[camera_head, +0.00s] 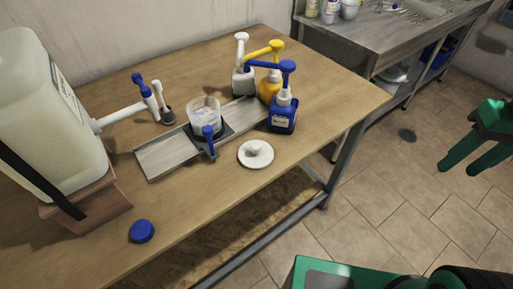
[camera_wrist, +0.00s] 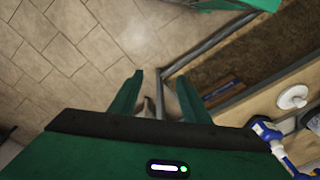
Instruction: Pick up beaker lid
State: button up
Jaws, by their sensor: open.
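The beaker lid (camera_head: 256,153) is a white disc with a small raised knob. It lies flat on the wooden table near its front edge, and it also shows at the right in the wrist view (camera_wrist: 293,97). A clear beaker (camera_head: 204,115) stands on a dark pad on a grey board, left of the lid. My gripper (camera_head: 462,162) is off to the right of the table, over the floor, well apart from the lid. Its two green fingers are spread with nothing between them, as the wrist view (camera_wrist: 158,85) also shows.
Blue (camera_head: 282,110), yellow and white pump bottles stand just behind the lid. A large drum (camera_head: 45,110) with a tap stands at the left. A blue cap (camera_head: 141,231) lies near the front edge. A metal sink bench (camera_head: 375,40) stands behind.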

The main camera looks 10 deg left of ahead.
jog(key=w+a+n+y, duration=0.1)
jog(key=w+a+n, duration=0.5)
jog(key=a, duration=0.5)
jog(key=n+g+y, duration=0.1)
jog(key=n+y, duration=0.2)
jog(key=n, duration=0.9)
send_near(257, 144)
jog(key=shift+x, duration=4.35)
jog(key=shift+c, duration=0.6)
grip_shut()
